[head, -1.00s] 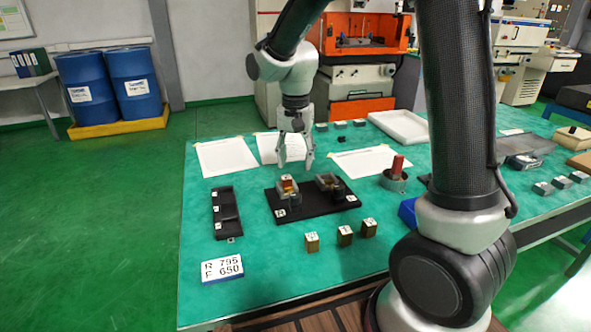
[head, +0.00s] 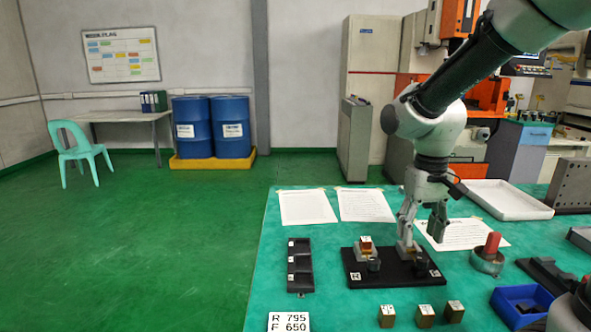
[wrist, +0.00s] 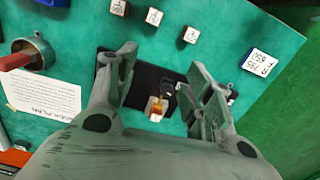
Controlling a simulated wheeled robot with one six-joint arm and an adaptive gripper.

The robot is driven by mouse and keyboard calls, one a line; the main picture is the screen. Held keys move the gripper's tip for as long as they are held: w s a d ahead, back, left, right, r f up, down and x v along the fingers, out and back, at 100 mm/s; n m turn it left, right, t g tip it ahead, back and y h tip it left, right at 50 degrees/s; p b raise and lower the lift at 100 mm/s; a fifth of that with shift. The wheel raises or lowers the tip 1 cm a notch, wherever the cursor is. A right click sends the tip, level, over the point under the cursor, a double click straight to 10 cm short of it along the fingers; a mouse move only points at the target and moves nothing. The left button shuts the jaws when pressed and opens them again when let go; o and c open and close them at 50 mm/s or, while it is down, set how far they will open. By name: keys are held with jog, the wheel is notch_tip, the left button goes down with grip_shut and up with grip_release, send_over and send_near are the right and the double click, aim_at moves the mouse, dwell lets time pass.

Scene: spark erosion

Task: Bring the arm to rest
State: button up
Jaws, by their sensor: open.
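My gripper (head: 424,226) hangs fingers-down above the right part of a black base plate (head: 385,283) on the green table. Its two fingers are apart with nothing between them. In the wrist view my open gripper (wrist: 160,88) frames part of the plate and a holder with a copper-coloured block. That block (head: 366,243) sits in the plate's left holder (head: 362,255). The right holder is partly hidden behind my finger in the head view.
Several small brass blocks (head: 425,316) stand in front of the plate. A black tray (head: 300,265) lies left, near a number sign (head: 288,321). A red-handled pot (head: 488,255), blue bin (head: 520,305) and white tray (head: 507,199) are right. Papers (head: 306,207) lie behind.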

jog(key=s+d+r+t, duration=0.4)
jog(key=s+d+r, duration=0.5)
jog(key=s, duration=0.4)
jog(key=shift+s+m+t, duration=0.15)
jog(key=shift+m+t, duration=0.15)
jog(key=shift+t, duration=0.1)
dwell(1.0)
